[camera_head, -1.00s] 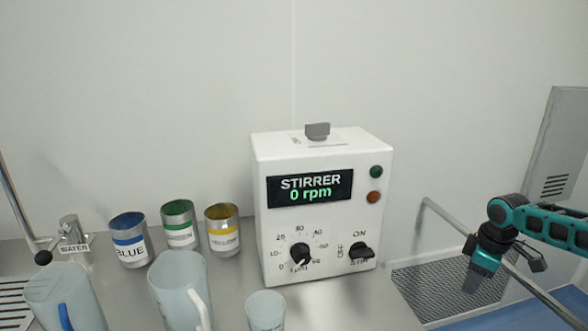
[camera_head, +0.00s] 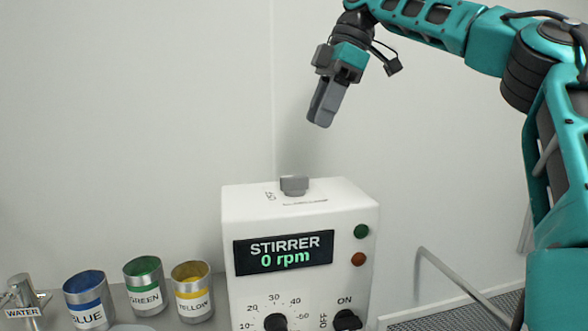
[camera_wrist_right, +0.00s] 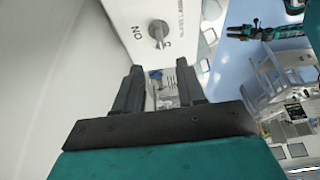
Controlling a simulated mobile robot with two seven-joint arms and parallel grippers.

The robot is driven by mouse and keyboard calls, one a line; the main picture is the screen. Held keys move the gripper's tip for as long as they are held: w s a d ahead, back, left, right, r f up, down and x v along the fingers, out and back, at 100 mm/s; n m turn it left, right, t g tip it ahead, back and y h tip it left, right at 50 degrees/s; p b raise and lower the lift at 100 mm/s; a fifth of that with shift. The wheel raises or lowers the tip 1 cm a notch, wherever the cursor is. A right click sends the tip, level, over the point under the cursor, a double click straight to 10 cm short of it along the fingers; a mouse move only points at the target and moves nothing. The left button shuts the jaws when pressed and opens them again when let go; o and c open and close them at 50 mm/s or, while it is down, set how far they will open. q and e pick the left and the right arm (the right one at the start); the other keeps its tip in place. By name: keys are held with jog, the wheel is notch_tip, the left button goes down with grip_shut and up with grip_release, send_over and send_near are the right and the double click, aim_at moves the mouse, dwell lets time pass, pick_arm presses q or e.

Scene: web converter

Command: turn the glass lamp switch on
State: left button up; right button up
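The glass lamp switch is the small grey knob (camera_head: 294,186) on top of the white stirrer box (camera_head: 232,215). The knob also shows in the right wrist view (camera_wrist_right: 159,30), with an ON label beside it. My right gripper (camera_head: 321,117) hangs above and slightly right of the knob, near the wall, clear of the box. In the right wrist view its two fingers (camera_wrist_right: 158,78) are apart with nothing held between them.
The box front has a STIRRER display (camera_head: 284,252) reading 0 rpm, a green light (camera_head: 361,231) and a dial (camera_head: 276,322). Blue (camera_head: 88,314), green (camera_head: 145,296) and yellow (camera_head: 192,304) labelled cups stand left of the box. Space above the box is free.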

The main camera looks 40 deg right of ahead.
aim_at(295, 176)
jog(key=x, duration=1.1)
jog(key=shift+f, duration=0.2)
grip_shut()
